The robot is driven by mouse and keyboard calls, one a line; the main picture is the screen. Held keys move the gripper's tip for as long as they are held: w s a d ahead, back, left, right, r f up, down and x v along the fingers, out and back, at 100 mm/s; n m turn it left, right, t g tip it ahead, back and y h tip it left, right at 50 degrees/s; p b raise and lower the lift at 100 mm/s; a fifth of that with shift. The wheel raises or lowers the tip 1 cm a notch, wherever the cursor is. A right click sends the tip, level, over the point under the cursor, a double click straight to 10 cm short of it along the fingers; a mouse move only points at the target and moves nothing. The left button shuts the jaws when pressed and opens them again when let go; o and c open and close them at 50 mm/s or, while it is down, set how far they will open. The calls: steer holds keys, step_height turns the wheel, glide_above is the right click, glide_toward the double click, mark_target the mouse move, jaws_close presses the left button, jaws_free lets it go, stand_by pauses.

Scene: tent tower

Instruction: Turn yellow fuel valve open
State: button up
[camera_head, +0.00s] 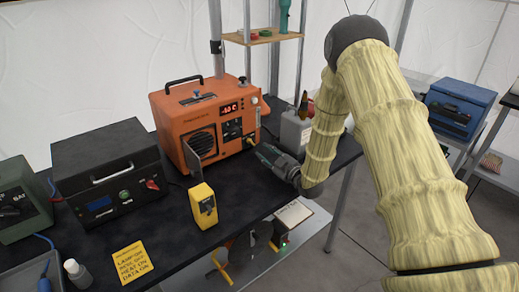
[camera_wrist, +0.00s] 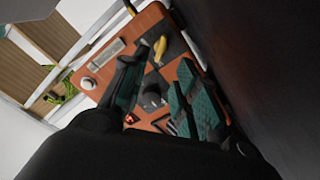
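The yellow fuel valve (camera_wrist: 160,47) is a small yellow lever on the orange heater's panel, at the top centre of the wrist view. In the head view a small yellow part (camera_head: 249,141) shows low on the right of the orange heater (camera_head: 196,118), close to my gripper (camera_head: 264,152). In the wrist view my gripper (camera_wrist: 162,88) is open, its two dark fingers with teal pads spread apart in front of the panel. The valve lies beyond the fingertips, and nothing shows between the pads except the panel and a dark knob (camera_wrist: 152,96). Contact cannot be told.
The heater stands on a black table (camera_head: 180,215). A yellow handheld device (camera_head: 203,206), a black power unit (camera_head: 108,172) and a yellow note (camera_head: 132,263) are left of my gripper. A grey can (camera_head: 294,132) stands behind it. A wooden shelf (camera_head: 262,36) is above.

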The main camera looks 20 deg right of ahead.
steer(key=shift+v, duration=1.4)
